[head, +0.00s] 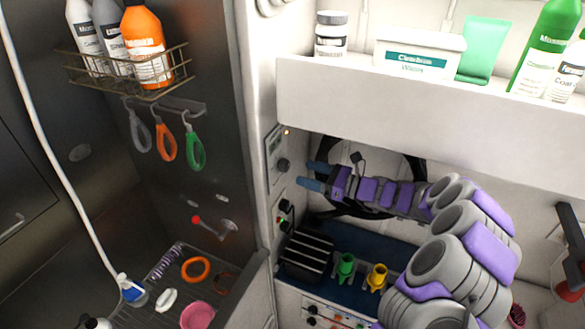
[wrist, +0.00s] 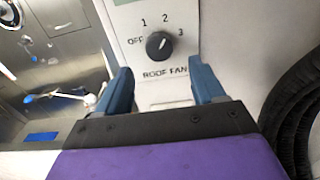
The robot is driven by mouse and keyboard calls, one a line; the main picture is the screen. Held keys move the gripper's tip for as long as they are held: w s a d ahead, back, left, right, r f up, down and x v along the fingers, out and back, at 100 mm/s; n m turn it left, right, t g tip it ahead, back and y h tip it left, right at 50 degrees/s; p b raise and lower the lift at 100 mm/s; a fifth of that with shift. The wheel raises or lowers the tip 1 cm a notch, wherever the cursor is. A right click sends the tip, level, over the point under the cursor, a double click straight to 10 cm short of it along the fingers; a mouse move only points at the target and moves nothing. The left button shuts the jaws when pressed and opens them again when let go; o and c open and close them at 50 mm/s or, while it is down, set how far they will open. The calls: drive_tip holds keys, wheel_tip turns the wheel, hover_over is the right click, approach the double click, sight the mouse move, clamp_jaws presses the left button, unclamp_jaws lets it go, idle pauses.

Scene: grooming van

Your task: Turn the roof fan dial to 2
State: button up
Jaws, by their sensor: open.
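The roof fan dial (wrist: 158,45) is a round black knob on a pale wall panel (wrist: 140,18), with OFF, 1, 2 and 3 printed around it and ROOF FAN below. A small light mark shows on the upper right of the knob, but I cannot tell exactly which number it points to. In the head view the dial (head: 283,165) sits on the narrow wall left of my gripper (head: 313,175). My gripper, with blue fingers, also shows in the wrist view (wrist: 161,78). It is open and empty, its fingers apart below the knob, not touching it.
A white shelf (head: 400,105) with bottles and a wipes box overhangs my arm. A black coiled hose (wrist: 297,115) hangs right of my gripper. Below are a black ribbed box (head: 307,254) and green and yellow nozzles. A wire basket (head: 125,78) holds bottles at left.

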sight(288, 167)
drive_tip(key=x, duration=0.6)
